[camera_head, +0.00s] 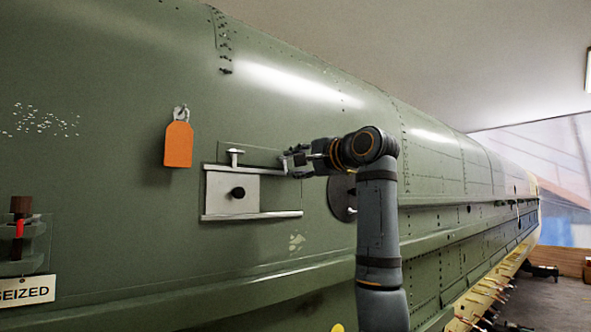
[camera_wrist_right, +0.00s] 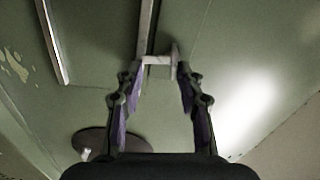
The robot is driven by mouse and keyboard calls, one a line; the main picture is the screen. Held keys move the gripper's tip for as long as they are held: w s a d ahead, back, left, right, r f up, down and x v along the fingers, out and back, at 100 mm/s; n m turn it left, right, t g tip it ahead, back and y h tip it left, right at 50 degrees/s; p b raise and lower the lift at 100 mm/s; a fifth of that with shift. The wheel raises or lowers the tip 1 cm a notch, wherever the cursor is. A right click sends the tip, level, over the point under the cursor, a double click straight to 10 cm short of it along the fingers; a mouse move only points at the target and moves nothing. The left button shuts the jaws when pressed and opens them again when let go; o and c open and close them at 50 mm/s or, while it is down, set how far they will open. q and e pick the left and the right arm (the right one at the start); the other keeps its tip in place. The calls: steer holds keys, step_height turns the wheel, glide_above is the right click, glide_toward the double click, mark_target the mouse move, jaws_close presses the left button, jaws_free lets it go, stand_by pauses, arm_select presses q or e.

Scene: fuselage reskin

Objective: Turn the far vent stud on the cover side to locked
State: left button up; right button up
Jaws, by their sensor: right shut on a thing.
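The far vent stud (camera_head: 284,163) is a small pale metal handle at the right end of the cover plate's upper edge. In the right wrist view the stud's pale crossbar (camera_wrist_right: 157,60) lies between my fingertips. My right gripper (camera_head: 292,161) is shut on it; the wrist view also shows the gripper (camera_wrist_right: 160,78). In the head view the fingers partly hide the stud. The pale cover plate (camera_head: 218,193) has a black knob (camera_head: 238,193) and sits between two rails. A T-shaped near stud (camera_head: 235,154) stands at its upper left. My left gripper is not in view.
An orange tag (camera_head: 178,145) hangs left of the cover. A dark round disc (camera_head: 340,198) is on the skin behind my right arm. A red-marked fitting (camera_head: 19,229) with a SEIZED label (camera_head: 26,291) is at lower left. The lower rail (camera_head: 252,215) sticks out.

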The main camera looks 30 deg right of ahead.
steer(key=shift+a+f+m+b, duration=0.15)
steer(key=shift+m+b, duration=0.25)
steer(key=shift+m, duration=0.4)
steer(key=shift+f, duration=0.1)
steer(key=o, duration=0.9)
steer(key=shift+c, duration=0.2)
steer(key=o, duration=0.3)
steer(key=shift+s, duration=0.15)
steer(key=s+d, duration=0.1)
steer(key=s, duration=1.1)
steer(key=shift+d, duration=0.1)
steer(key=shift+w, duration=0.1)
